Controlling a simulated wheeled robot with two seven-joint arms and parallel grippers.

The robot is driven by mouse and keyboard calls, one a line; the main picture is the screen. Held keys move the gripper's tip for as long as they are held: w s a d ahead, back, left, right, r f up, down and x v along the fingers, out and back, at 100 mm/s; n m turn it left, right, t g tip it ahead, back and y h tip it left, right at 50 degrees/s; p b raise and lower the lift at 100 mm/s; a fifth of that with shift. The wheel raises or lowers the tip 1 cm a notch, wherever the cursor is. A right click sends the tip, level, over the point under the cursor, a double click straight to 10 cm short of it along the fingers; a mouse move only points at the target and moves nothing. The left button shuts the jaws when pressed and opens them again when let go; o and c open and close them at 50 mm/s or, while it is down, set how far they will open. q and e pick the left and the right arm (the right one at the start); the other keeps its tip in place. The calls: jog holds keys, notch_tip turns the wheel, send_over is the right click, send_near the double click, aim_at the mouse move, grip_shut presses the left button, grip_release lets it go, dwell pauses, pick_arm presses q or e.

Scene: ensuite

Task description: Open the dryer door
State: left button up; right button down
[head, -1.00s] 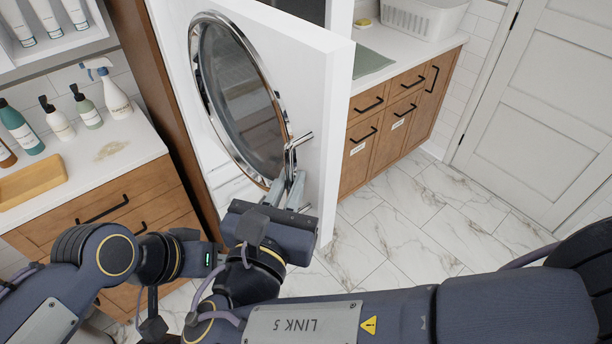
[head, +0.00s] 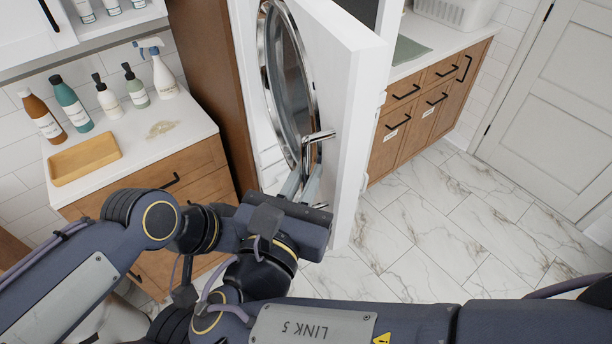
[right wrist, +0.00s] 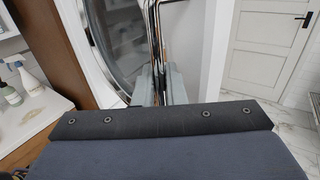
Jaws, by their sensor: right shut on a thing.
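The white dryer door (head: 342,95) stands ajar, swung out from the machine, with a round chrome-rimmed glass window (head: 287,70). A chrome bar handle (head: 308,155) is on its face near the free edge. My right gripper (head: 303,185) is shut on the handle, with the fingers on either side of its lower part. In the right wrist view the handle (right wrist: 155,45) rises from between the fingertips (right wrist: 160,85), in front of the window rim. In the head view an arm comes in from the left, but I cannot make out the left gripper's fingers.
A counter with several bottles (head: 110,95) and a wooden tray (head: 85,160) stands at the left. Wooden cabinets (head: 425,105) with a white basket (head: 455,10) on top stand behind the door. The marble floor (head: 450,230) to the right is clear.

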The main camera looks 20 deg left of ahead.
jog(key=shift+r, duration=0.1)
jog(key=c, duration=1.6)
grip_release()
jog(key=shift+w+a, duration=0.1)
jog(key=shift+w, duration=0.05)
jog(key=shift+c, duration=0.2)
jog(key=s+b, duration=0.2)
jog(key=s, duration=0.6)
jog(key=shift+d, duration=0.2)
